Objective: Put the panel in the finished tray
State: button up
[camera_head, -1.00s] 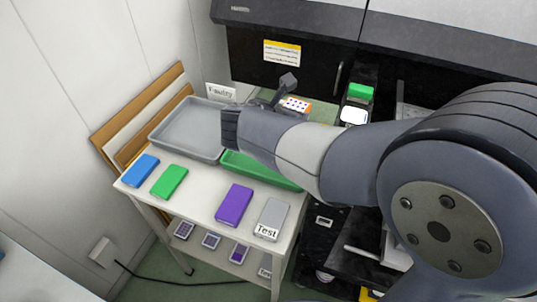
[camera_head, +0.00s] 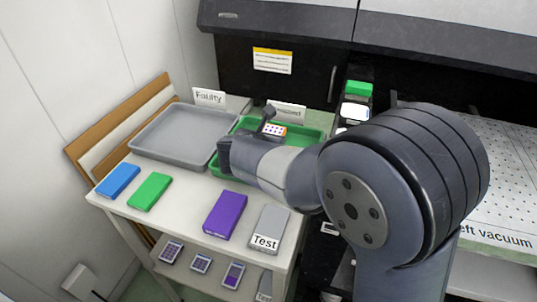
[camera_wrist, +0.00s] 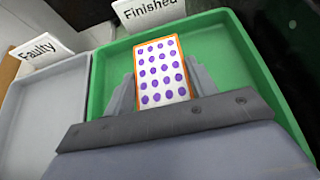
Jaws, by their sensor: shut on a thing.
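The panel (camera_wrist: 160,72) is white with rows of purple dots and an orange edge. My gripper (camera_wrist: 162,88) is shut on it, one finger on each side, in the wrist view. The panel also shows in the head view (camera_head: 274,130), over the green finished tray (camera_head: 313,146). In the wrist view the green tray (camera_wrist: 225,45) lies around and below the panel, beside the "Finished" sign (camera_wrist: 148,10). I cannot tell whether the panel touches the tray floor. My arm hides the tray's near part in the head view.
A grey tray (camera_head: 160,137) with a "Faulty" sign (camera_head: 209,97) stands left of the green one. Blue (camera_head: 118,180), green (camera_head: 150,191), purple (camera_head: 225,214) and grey "Test" (camera_head: 269,228) blocks lie along the front of the table. A dark machine stands behind.

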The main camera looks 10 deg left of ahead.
notch_tip(320, 180, down, 5)
jog(key=shift+r+b, duration=0.2)
jog(key=shift+b, duration=0.45)
jog(key=shift+f, duration=0.15)
jog(key=o, duration=1.1)
jog(key=shift+c, duration=0.2)
jog(key=shift+s+r, duration=0.15)
jog(key=shift+r, duration=0.2)
jog(key=p+v, duration=0.2)
jog(key=v, duration=0.9)
jog(key=shift+s, duration=0.35)
